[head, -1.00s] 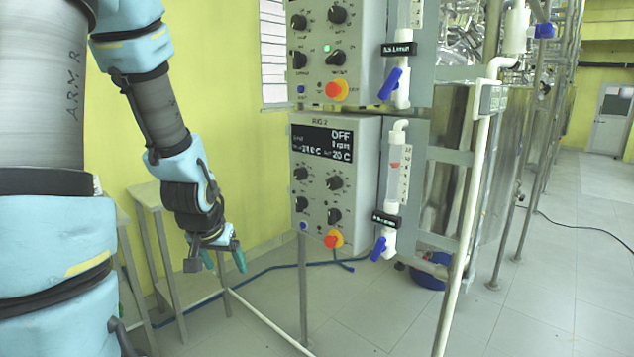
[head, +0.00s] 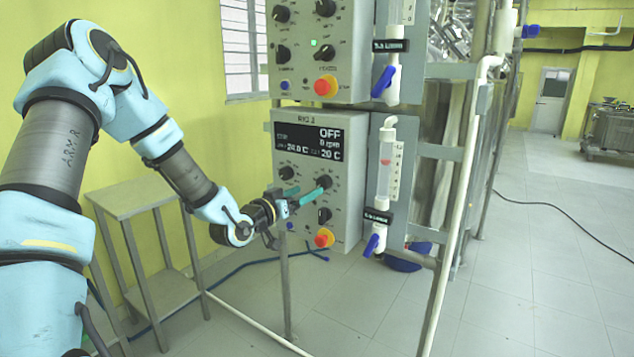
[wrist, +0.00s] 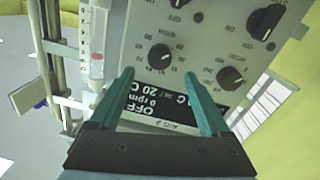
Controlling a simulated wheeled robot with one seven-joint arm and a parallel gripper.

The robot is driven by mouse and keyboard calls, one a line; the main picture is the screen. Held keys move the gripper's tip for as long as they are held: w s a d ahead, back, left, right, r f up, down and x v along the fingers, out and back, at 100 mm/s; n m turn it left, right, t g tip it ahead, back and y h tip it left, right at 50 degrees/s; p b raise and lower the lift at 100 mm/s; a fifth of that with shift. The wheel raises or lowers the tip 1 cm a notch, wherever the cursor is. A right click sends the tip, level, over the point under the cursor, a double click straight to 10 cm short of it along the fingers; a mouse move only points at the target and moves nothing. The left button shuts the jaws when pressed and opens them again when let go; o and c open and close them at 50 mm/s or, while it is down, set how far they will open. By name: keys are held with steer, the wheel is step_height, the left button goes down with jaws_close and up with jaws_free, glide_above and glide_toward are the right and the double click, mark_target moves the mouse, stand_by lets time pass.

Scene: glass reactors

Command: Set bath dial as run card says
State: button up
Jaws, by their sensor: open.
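The lower control box, RIG 2 (head: 345,225), has a dark display (head: 309,141) reading OFF, 0 rpm, about 24.0 °C and a set value of 20 °C. Several black knobs sit below it. My gripper (head: 312,190) is open at the panel, its teal fingers pointing at the upper right knob (head: 324,181). In the wrist view, which is upside down, my gripper (wrist: 160,76) has this knob (wrist: 160,57) centred in line with the gap at its fingertips. Contact cannot be told. The upper left knob (wrist: 230,76) is outside the fingers. No run card is readable.
A red-yellow stop button (head: 324,238) is below the knobs. A flow tube (head: 386,165) with a blue valve (head: 374,243) stands right of the box. Another control box (head: 345,50) is above. A metal stand (head: 135,197) is at left.

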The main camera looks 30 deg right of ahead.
mark_target(321, 184)
steer(key=p+x, duration=0.2)
steer(key=x, duration=0.4)
steer(key=shift+w+d, duration=0.15)
steer(key=shift+d, duration=0.25)
jaws_close()
